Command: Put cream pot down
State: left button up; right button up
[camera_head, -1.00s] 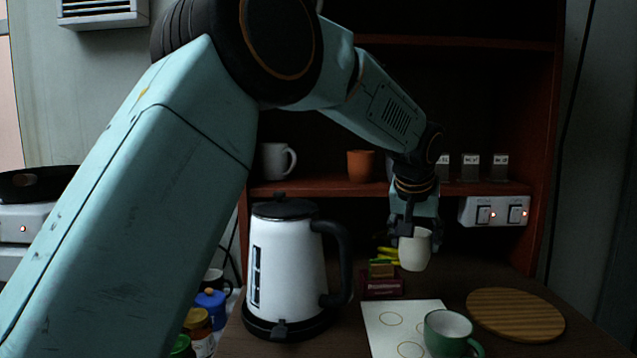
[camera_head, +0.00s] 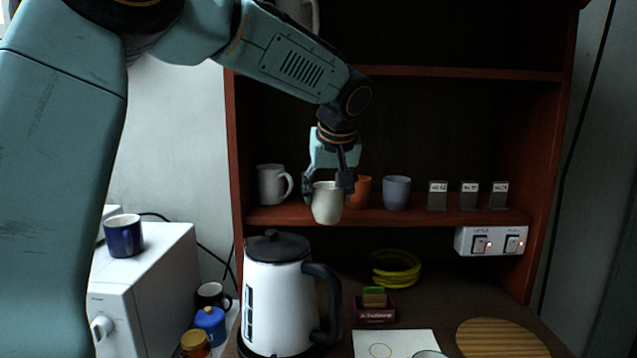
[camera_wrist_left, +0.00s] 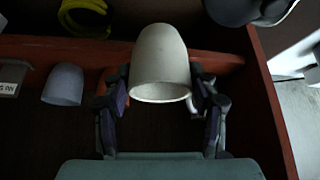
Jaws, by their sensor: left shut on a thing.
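The cream pot (camera_head: 327,207) is upright in my left gripper (camera_head: 330,190), in front of the middle shelf (camera_head: 415,213) at about its board's height. The fingers close on its sides near the rim, and it covers part of an orange cup (camera_head: 363,191). In the left wrist view, the cream pot (camera_wrist_left: 160,55) sits between the two fingers (camera_wrist_left: 161,92), rim toward the palm. I cannot tell whether the pot touches the shelf. My right gripper is not in view.
A white mug (camera_head: 271,184), a grey-blue cup (camera_head: 396,192) and small label cards (camera_head: 469,195) stand on the shelf. A white kettle (camera_head: 279,300) is below. A card with circles (camera_head: 394,344) and a round wooden board (camera_head: 500,341) lie on the counter.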

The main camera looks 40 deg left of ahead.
pick_arm(q)
jog(key=w+a+p, duration=0.2)
jog(key=w+a, duration=0.4)
jog(key=shift+a+r+p, duration=0.1)
jog(key=shift+r+p, duration=0.05)
jog(key=shift+p, duration=0.25)
jog(key=shift+w+a+p, duration=0.3)
jog(key=shift+w+a, duration=0.05)
jog(key=shift+a, duration=0.5)
jog(key=shift+w+a+p, duration=0.65)
jog(key=shift+w+a, duration=0.2)
jog(key=shift+w, duration=0.05)
jog(key=shift+w+f, duration=0.15)
jog(key=shift+f, duration=0.65)
jog(key=shift+a+f, duration=0.1)
jog(key=shift+a, duration=0.05)
jog(key=shift+s, duration=0.2)
jog(key=shift+w+f, duration=0.1)
jog(key=shift+f, duration=0.1)
jog(key=o, duration=1.1)
jog(key=shift+o, duration=0.2)
